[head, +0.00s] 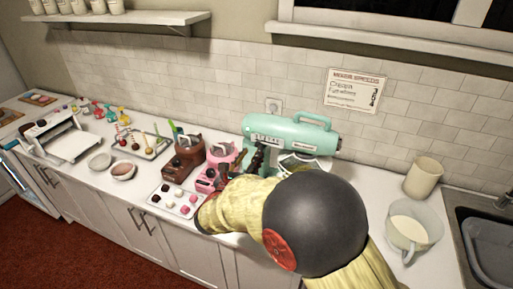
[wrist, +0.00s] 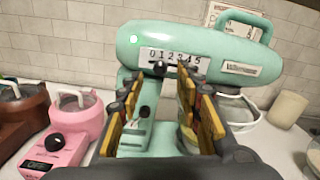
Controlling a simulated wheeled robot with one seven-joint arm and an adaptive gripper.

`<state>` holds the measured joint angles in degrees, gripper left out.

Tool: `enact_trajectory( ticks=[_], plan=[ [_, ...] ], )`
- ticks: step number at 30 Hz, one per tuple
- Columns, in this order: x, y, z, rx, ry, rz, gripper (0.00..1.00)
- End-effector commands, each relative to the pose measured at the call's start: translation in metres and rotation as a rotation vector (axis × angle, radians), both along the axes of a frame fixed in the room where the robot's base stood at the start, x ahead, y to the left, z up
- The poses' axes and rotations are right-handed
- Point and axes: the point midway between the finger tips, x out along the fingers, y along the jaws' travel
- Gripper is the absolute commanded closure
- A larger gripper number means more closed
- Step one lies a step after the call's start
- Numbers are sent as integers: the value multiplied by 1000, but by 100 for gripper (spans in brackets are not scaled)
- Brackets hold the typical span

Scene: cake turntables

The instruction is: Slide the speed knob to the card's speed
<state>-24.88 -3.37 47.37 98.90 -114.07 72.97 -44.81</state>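The mint-green mixer (head: 285,133) stands on the counter against the tiled wall; its head fills the upper wrist view (wrist: 200,48). A white scale plate (wrist: 175,58) on its side is marked 0 to 5. The dark speed knob (wrist: 160,69) sits below the scale toward its low end; its exact mark is hard to tell. My gripper (wrist: 158,105) is open, its yellow-padded fingers apart below and in front of the scale, with nothing between them. In the head view my arm partly hides it. The wall card (head: 355,90) is headed with mixer speeds; its small lines are not clearly legible.
A pink machine (wrist: 65,140) and a brown one (head: 183,158) stand left of the mixer. A bowl (wrist: 238,112) is under the mixer head. A jug (head: 413,228) and beige canister (head: 424,177) stand right. A sweets tray (head: 176,199) lies at the front.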

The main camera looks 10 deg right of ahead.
Motion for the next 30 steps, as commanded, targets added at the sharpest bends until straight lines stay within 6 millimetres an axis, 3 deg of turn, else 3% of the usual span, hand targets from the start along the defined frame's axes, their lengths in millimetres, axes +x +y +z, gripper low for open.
enact_trajectory(
  ticks=[6,12,21,30],
  plan=[
    [27,-21,-1,1,1,-4,65],
    [40,-31,-1,1,0,-3,65],
    [43,-32,0,2,-1,-1,65],
    [43,-32,0,2,-1,-1,81]
  ],
)
